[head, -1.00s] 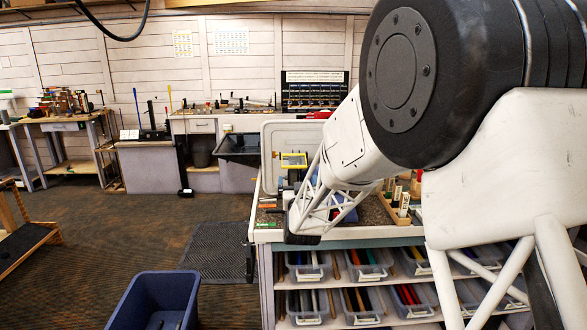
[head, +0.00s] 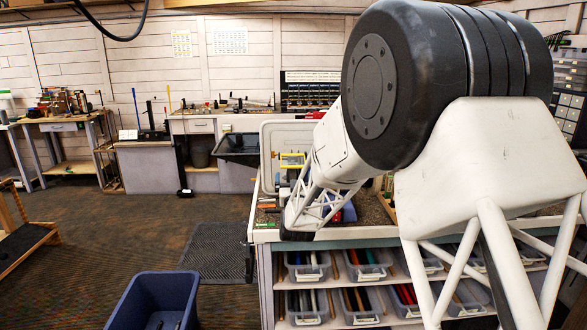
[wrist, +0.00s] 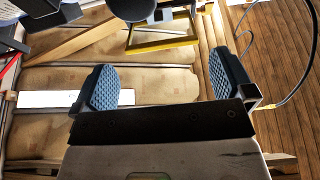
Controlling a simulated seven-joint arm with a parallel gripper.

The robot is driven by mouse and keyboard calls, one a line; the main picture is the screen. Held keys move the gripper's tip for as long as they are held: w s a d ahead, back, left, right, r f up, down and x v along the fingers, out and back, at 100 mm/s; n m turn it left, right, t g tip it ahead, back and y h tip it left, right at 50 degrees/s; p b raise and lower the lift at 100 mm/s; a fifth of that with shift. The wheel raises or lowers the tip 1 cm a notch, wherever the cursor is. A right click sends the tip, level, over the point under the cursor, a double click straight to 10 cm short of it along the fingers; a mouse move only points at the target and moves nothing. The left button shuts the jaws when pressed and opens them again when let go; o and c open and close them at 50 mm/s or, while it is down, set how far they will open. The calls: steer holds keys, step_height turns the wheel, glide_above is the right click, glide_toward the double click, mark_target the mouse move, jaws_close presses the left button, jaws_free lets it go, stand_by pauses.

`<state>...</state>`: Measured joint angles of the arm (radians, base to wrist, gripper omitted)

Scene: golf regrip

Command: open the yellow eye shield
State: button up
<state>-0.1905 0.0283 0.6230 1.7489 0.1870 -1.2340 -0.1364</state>
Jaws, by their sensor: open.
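The yellow eye shield (head: 292,160) is a small yellow-framed panel above the workbench, left of my arm in the head view. In the wrist view its yellow frame (wrist: 163,44) shows at the top, beyond my fingers, with a dark round part overlapping it. My gripper (wrist: 165,82) is open, with two blue textured pads spread wide and nothing between them. The shield lies past the fingertips and apart from them. In the head view my arm hides the fingers.
The workbench (head: 262,236) has plastic bins (head: 307,268) on shelves beneath its top. A blue tub (head: 155,300) stands on the floor at the front left. In the wrist view a cable (wrist: 290,85) curves at the right, and a wooden strip (wrist: 85,40) lies at the upper left.

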mark_target(294, 167)
steer(key=shift+x, duration=2.7)
steer(key=shift+c, duration=0.2)
steer(key=c, duration=0.9)
steer(key=shift+r, duration=0.1)
steer(key=shift+r, duration=0.15)
steer(key=shift+s+r+g, duration=0.1)
steer(key=shift+r+g, duration=0.5)
steer(key=shift+g, duration=0.5)
steer(key=shift+s+r+g, duration=0.1)
steer(key=shift+r+g, duration=0.5)
steer(key=shift+g, duration=0.5)
steer(key=shift+w+r+g, duration=0.15)
steer(key=shift+r+g, duration=0.5)
steer(key=shift+g, duration=0.65)
steer(key=shift+w+r+g, duration=0.2)
steer(key=shift+r+g, duration=0.45)
steer(key=shift+g, duration=0.45)
steer(key=o, duration=0.9)
